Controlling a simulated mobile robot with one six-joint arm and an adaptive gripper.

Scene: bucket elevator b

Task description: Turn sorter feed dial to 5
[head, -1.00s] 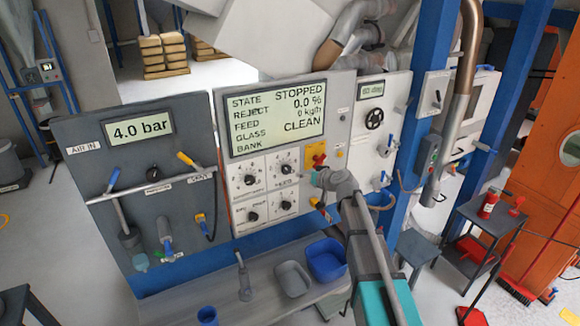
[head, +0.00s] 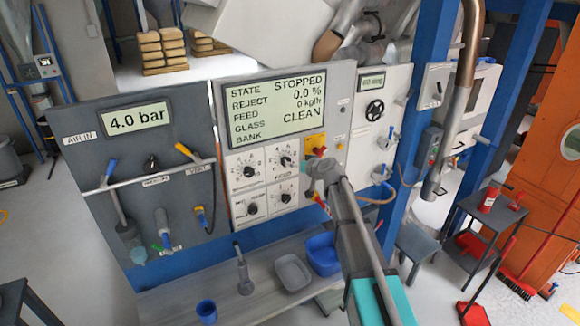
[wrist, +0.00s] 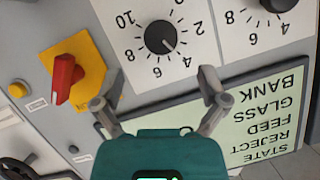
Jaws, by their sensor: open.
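The sorter panel carries white-plated black dials in two rows under its display. The upper right dial (head: 286,161) is closest to my gripper. In the wrist view, which is upside down, this dial (wrist: 160,37) stands ahead of the fingers, and its white mark points to the lower right, on the side between the 6 and the 4. Another dial (wrist: 276,3) is cut off at the top right. The dial name labels are too small to read. My gripper (wrist: 157,95) is open and empty, apart from the dial; it also shows in the head view (head: 316,172).
A red switch on a yellow plate (wrist: 65,78) is close to the left finger. The display (head: 272,112) reads STOPPED, feed 0 kg/h. Below are a shelf (head: 215,270), a blue bin (head: 323,262) and a grey bin (head: 292,275). A blue post (head: 405,150) stands right.

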